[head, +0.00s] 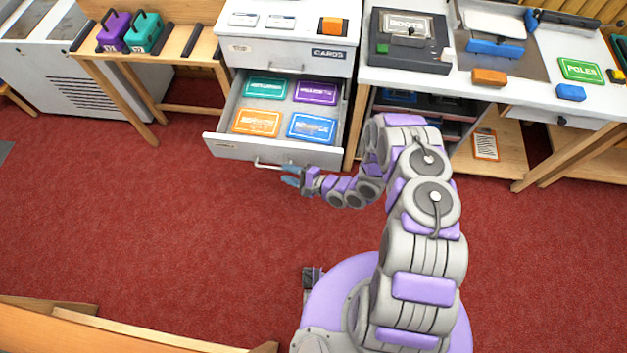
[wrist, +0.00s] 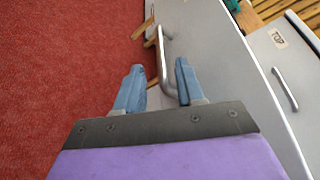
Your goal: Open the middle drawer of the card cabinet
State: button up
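The card cabinet (head: 345,66) stands at the back, marked CARDS. The drawer below its closed top front is pulled out (head: 216,139), showing four-coloured cards inside; its front label is too small to read. This drawer's handle (head: 268,165) is a grey bar, also in the wrist view (wrist: 161,48). My gripper (head: 286,175) is at the right end of the handle. In the wrist view my gripper (wrist: 158,68) is open, with the bar between its blue fingers and a gap visible on each side. I cannot tell any lower drawer's state.
A closed front labelled TOP (wrist: 278,38) shows in the wrist view. A bench with purple (head: 113,32) and teal (head: 144,33) holders stands left. A white workbench (head: 548,70) stands right. Red carpet in front of the drawer is clear.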

jog(key=p+v, duration=0.1)
jog(key=v, duration=1)
jog(key=shift+s, duration=0.3)
